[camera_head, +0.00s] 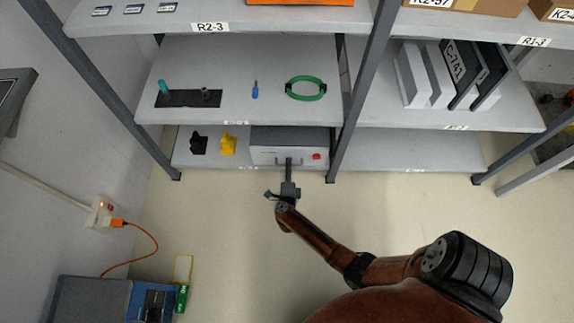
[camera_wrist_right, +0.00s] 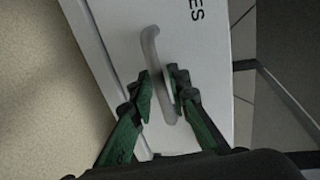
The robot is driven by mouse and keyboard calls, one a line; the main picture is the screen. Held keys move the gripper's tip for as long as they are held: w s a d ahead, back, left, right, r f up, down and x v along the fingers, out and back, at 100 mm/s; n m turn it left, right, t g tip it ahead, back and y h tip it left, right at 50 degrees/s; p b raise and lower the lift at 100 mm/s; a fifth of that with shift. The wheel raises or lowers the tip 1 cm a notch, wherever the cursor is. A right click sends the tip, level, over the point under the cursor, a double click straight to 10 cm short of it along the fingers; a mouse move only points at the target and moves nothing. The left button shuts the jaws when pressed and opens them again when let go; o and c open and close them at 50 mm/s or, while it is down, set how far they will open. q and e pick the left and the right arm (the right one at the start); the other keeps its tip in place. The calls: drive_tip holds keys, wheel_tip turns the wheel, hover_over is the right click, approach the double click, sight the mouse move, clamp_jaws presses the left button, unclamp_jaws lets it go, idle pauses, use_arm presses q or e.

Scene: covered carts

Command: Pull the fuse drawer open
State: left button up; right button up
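The fuse drawer (camera_head: 262,155) is a white-fronted unit with a grey top on the bottom shelf, with a bar handle and a red part at its right. No gap shows at its front in the head view. My right gripper (camera_head: 289,165) is at the handle, hiding its middle. In the right wrist view the drawer front (camera_wrist_right: 112,45) carries letters ending in "ES". The grey handle (camera_wrist_right: 150,45) runs between the two green-and-black fingers of my right gripper (camera_wrist_right: 160,88). The fingers stand apart, with a small gap beside the handle. My left gripper is not in view.
A black object (camera_head: 198,143) and a yellow object (camera_head: 228,144) stand left of the drawer. A rack post (camera_head: 350,110) rises close to its right. The shelf above (camera_head: 200,62) holds a green ring (camera_head: 305,79) and small items. The floor in front is clear.

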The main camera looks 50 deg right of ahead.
drive_tip(key=shift+c, duration=0.4)
clamp_jaws()
